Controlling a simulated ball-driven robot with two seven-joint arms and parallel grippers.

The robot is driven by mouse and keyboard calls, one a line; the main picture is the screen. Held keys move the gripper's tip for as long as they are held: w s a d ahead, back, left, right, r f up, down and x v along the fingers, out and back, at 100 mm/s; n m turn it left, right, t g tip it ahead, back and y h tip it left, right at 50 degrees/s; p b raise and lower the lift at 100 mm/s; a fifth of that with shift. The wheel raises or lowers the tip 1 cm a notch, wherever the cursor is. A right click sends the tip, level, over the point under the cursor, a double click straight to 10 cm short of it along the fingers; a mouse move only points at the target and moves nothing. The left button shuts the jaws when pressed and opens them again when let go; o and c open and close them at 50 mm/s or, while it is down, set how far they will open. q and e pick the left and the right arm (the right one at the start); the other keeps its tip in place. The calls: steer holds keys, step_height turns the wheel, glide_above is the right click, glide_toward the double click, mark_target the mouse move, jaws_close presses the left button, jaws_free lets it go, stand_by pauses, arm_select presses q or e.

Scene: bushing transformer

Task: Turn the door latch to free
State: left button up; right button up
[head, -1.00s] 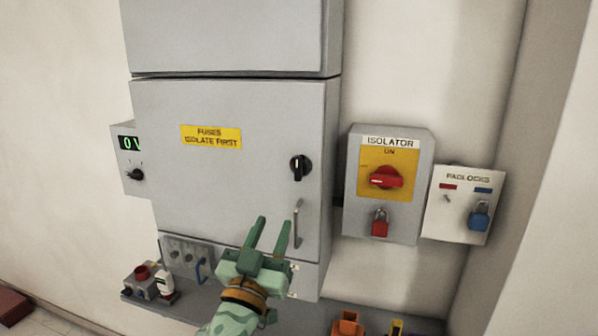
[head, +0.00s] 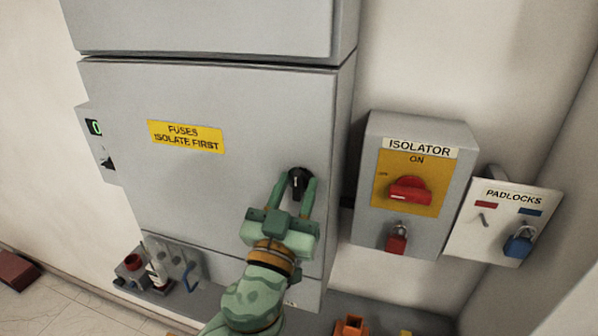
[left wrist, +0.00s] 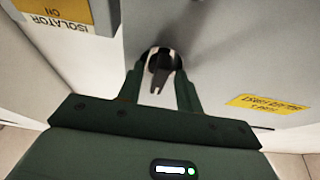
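The black door latch (head: 298,184) is a round knob on the right side of the grey cabinet door (head: 200,100). My left gripper (head: 295,190) is open, its two green fingers reaching up on either side of the latch. In the left wrist view the latch (left wrist: 160,62) sits between the fingertips, its pointer lying between the fingers (left wrist: 160,75). I cannot tell whether the fingers touch it. The door is shut. My right gripper is not in view.
A grey isolator box (head: 450,130) with a red handle (head: 410,190) and a red padlock (head: 396,243) is right of the cabinet. Beyond it is a padlock board (head: 470,240) with a blue padlock (head: 520,243). A shelf below holds small items, including an orange one (head: 350,326).

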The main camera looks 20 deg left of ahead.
arm_select(q)
steer(key=shift+s+r, duration=0.15)
steer(key=shift+s, duration=0.15)
steer(key=c, duration=0.7)
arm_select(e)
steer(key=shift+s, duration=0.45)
